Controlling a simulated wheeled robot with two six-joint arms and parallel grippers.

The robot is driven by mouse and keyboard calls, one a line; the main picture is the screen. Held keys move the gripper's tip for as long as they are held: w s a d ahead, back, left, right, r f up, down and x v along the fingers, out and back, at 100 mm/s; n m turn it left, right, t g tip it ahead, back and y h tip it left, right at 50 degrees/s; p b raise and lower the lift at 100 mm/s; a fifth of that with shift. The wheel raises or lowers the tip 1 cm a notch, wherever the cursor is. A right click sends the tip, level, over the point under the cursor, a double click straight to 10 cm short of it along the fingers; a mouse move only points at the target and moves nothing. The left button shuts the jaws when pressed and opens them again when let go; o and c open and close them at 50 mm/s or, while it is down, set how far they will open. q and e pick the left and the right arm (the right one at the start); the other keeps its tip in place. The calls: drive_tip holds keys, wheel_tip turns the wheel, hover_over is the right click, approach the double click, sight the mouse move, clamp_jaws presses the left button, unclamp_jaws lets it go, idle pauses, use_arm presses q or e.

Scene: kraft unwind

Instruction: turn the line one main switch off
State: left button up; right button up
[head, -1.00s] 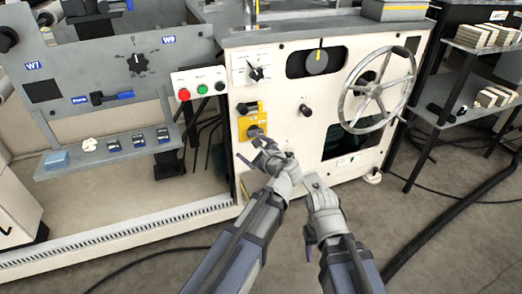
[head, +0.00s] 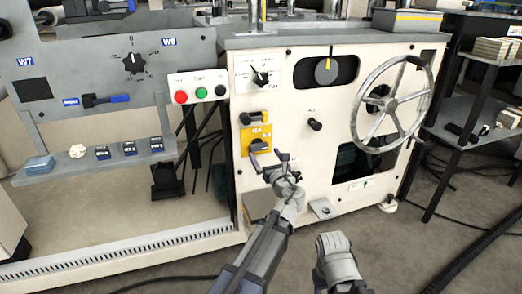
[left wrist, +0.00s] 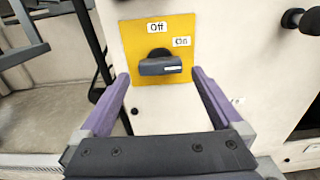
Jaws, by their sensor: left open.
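The main switch is a black rotary handle (head: 259,145) on a yellow plate (head: 247,134) on the front of the cream cabinet. In the left wrist view the handle (left wrist: 160,66) lies level, its white-marked end to the right. My left gripper (head: 268,159) is open just in front of and below the switch. In the left wrist view its purple fingers (left wrist: 160,76) straddle the handle's line, with nothing between them gripped. My right gripper (head: 333,243) is low at front right; its fingertips are unclear.
Another black switch (head: 252,118) sits just above the yellow plate. A button box (head: 199,89) with red and green buttons is at upper left. A black knob (head: 315,124) and a large handwheel (head: 393,104) are to the right. A grey plate (head: 323,209) juts out low.

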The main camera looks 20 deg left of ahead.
sight(260, 147)
use_arm(q)
drive_tip(key=shift+x, duration=2.6)
drive_tip(key=shift+c, duration=0.2)
drive_tip(key=c, duration=1.1)
